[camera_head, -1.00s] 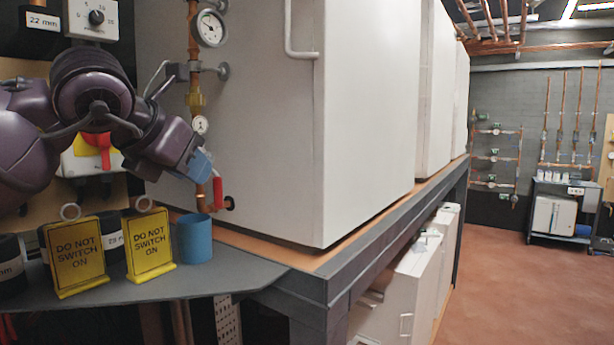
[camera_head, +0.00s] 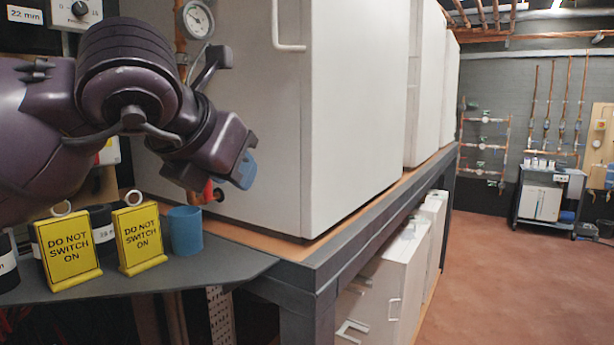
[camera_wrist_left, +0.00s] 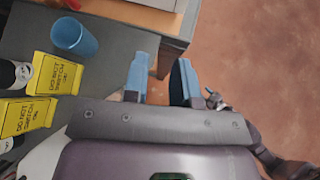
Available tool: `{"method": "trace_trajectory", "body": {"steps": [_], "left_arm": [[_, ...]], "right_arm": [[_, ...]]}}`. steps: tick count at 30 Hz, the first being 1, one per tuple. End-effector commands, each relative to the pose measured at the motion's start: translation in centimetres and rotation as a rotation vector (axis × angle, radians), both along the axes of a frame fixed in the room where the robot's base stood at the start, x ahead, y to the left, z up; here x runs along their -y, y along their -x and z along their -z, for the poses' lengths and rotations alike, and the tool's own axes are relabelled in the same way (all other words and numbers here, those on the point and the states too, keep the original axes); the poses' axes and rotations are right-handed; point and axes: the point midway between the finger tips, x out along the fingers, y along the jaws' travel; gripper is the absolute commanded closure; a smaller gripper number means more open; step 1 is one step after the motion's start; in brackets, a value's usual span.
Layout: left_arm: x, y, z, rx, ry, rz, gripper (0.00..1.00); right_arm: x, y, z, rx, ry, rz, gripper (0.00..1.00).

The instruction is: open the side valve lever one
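A red valve lever (camera_head: 209,190) hangs on the copper pipe at the left side of the near white cabinet. Only its lower part shows in the head view, behind my left gripper (camera_head: 246,170). The gripper's blue fingertips are in front of the cabinet, to the right of the lever and slightly above it. In the left wrist view my left gripper (camera_wrist_left: 161,82) has its two blue fingers apart with nothing between them. A small red piece (camera_wrist_left: 72,4) shows at that view's top edge; I cannot tell whether it is the lever. My right gripper is not in view.
A blue cup (camera_head: 185,232) stands on the grey shelf (camera_head: 205,273), below the lever. Two yellow "DO NOT SWITCH ON" signs (camera_head: 68,250) (camera_head: 139,238) stand left of it. The white cabinet (camera_head: 250,120) is close behind the gripper. The floor at right is clear.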

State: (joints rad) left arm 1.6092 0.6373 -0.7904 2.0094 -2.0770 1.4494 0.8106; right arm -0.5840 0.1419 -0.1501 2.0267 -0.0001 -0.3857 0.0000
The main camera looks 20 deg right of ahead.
Motion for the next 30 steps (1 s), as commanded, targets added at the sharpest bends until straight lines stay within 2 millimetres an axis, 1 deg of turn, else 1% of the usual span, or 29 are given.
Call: {"method": "trace_trajectory", "body": {"steps": [3, 24, 30], "left_arm": [[0.9, 1.1, 0.0, 0.0, -0.002, 0.002, 0.74], [5.5, 7.5, 0.0, 0.001, -0.001, 0.002, 0.74], [6.3, 8.7, 0.0, -0.001, -0.001, 0.0, 0.74]], "right_arm": [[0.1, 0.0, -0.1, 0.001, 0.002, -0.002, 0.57], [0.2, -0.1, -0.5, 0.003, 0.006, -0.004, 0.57], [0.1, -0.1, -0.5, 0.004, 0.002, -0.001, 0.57]]}}
